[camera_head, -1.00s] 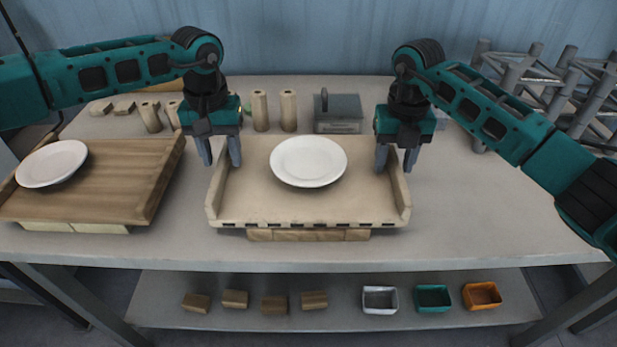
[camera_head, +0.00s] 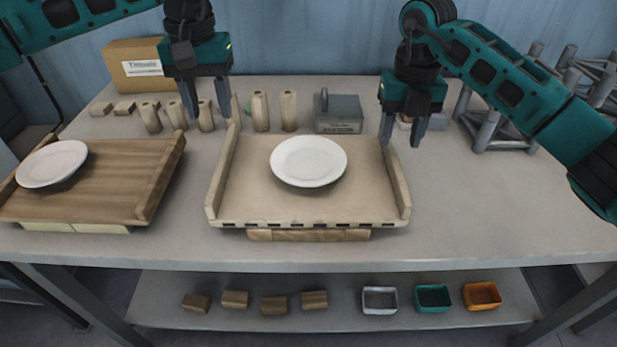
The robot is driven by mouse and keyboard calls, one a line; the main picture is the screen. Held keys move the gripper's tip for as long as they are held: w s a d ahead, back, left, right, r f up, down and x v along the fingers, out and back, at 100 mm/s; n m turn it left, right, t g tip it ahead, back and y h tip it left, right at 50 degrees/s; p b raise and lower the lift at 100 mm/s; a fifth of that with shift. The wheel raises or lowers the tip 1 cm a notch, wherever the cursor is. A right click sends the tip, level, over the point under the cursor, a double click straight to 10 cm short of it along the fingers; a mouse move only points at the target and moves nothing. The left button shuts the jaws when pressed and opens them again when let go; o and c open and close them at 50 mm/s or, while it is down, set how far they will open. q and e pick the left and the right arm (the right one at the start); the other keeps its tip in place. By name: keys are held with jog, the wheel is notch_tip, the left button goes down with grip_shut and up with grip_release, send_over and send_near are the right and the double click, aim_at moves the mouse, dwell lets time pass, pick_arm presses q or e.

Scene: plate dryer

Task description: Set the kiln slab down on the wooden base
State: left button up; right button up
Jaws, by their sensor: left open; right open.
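The pale kiln slab (camera_head: 245,196), a flat board with raised side walls, sits level on the table in the middle of the head view. A white plate (camera_head: 309,161) lies on it. The wooden base (camera_head: 310,235) shows as a low strip under the slab's front edge; the rest of it is hidden, and I cannot tell how fully the slab bears on it. My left gripper (camera_head: 206,112) is open and empty, above and behind the slab's left wall. My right gripper (camera_head: 400,143) is open and empty, near the far end of the right wall.
A darker wooden board (camera_head: 110,175) with another white plate (camera_head: 52,164) stands at left. Several pale cylinders, a grey metal block (camera_head: 338,114) and a cardboard box (camera_head: 135,65) stand behind. Grey tube frames (camera_head: 490,135) are at right. The table right of the slab is clear.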

notch_tip(320, 180, up, 6)
jog(key=shift+f, duration=0.1)
dwell(0.6)
